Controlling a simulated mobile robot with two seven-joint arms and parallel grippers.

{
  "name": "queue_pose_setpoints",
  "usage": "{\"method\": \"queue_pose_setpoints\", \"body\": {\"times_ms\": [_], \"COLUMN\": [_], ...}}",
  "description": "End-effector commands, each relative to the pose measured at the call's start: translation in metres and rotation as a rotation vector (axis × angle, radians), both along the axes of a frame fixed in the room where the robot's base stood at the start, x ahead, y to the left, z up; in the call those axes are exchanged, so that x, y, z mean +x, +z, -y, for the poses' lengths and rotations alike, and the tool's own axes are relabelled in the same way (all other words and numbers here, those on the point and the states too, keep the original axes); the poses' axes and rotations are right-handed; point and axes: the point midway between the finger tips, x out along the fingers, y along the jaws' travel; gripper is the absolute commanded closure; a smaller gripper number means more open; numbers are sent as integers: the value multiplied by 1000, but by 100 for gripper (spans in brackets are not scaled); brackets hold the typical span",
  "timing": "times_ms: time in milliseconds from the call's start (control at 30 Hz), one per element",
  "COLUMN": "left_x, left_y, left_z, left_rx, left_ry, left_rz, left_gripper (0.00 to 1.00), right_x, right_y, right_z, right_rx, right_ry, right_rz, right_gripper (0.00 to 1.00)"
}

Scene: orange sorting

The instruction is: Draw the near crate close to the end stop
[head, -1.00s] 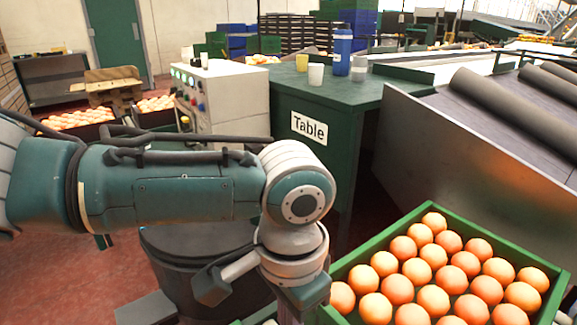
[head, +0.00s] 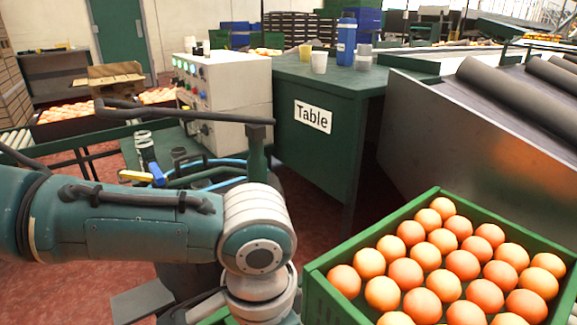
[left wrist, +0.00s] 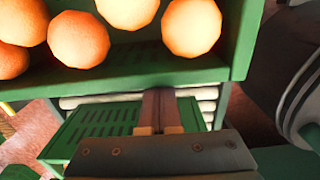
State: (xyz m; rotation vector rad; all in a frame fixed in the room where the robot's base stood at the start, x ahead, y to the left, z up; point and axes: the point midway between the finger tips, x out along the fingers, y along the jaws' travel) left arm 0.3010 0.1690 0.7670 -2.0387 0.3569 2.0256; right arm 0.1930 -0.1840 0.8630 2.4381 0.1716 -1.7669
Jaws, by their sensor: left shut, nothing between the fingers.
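A green crate (head: 318,296) full of oranges stands at the lower right of the head view, its near part cut off by the frame. Its green wall also crosses the left wrist view (left wrist: 140,79), with several oranges behind it. My left gripper (left wrist: 162,98) is shut and empty, its fingertips at the outside of that wall. I cannot tell whether they touch it. In the head view my left arm comes in from the left and its gripper is below the frame. My right gripper is not in view. I cannot make out the end stop.
Pale rollers (left wrist: 208,104) and a green slotted surface (left wrist: 95,123) lie below the crate wall. A green table (head: 330,164) with cups and a blue bottle (head: 346,42) stands behind. A grey-sided conveyor (head: 470,140) slopes at the right. A white control box (head: 228,100) stands left of the table.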

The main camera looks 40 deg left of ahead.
Motion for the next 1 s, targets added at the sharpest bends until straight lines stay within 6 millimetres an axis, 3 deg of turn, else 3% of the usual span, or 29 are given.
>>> {"method": "queue_pose_setpoints", "body": {"times_ms": [33, 300, 1000], "left_x": [-10, -44, -129], "left_y": [5, 4, 2], "left_z": [-3, -15, -47], "left_rx": [3, 4, 3], "left_ry": [-1, -1, -1], "left_rz": [-9, -10, -11], "left_gripper": [100, 100, 100], "right_x": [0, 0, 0], "right_y": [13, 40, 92], "right_z": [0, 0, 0], "right_rx": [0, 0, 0], "right_ry": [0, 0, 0], "right_rz": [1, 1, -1], "right_gripper": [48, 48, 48]}}
